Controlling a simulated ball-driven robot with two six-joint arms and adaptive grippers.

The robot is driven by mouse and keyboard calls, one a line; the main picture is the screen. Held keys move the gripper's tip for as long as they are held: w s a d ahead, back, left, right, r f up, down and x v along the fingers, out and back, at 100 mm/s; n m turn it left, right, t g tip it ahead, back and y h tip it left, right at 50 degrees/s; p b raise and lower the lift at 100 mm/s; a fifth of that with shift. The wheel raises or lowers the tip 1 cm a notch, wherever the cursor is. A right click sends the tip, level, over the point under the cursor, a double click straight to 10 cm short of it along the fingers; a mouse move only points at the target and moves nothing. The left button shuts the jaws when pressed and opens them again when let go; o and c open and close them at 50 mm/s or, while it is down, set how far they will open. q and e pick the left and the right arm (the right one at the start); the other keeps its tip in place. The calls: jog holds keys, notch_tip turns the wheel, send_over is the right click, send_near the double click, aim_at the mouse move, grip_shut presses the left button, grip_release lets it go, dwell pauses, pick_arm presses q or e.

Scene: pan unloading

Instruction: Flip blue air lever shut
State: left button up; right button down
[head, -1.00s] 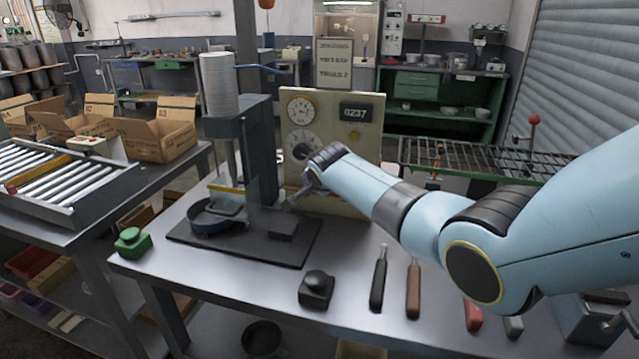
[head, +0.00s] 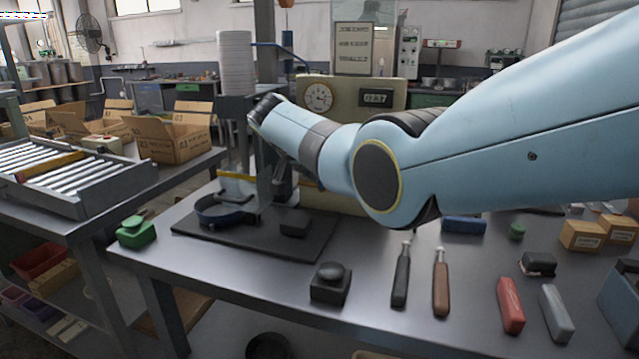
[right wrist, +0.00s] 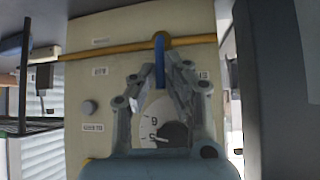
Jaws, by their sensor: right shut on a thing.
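The blue air lever (right wrist: 160,62) shows in the right wrist view. It lies across the yellow pipe (right wrist: 105,54), roughly at a right angle to it, on the cream panel. My right gripper (right wrist: 161,75) has its two fingers on either side of the lever and is shut on it. In the head view my right gripper (head: 283,185) is small and dark, in front of the panel (head: 335,92), and my arm covers much of that panel. The lever cannot be made out there. My left gripper is not in view.
A black base plate (head: 255,247) carries a blue pan (head: 220,214) beside the gripper. A black-knobbed block (head: 330,284), a green button box (head: 136,232) and tools lie on the bench. The front middle of the bench has some clear room.

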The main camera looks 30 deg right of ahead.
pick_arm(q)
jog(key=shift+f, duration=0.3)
pick_arm(e)
jog(key=c, duration=1.4)
grip_release()
jog(key=shift+f, duration=0.1)
jog(key=shift+a, duration=0.1)
jog(key=v, duration=1.2)
jog(key=shift+w, duration=0.15)
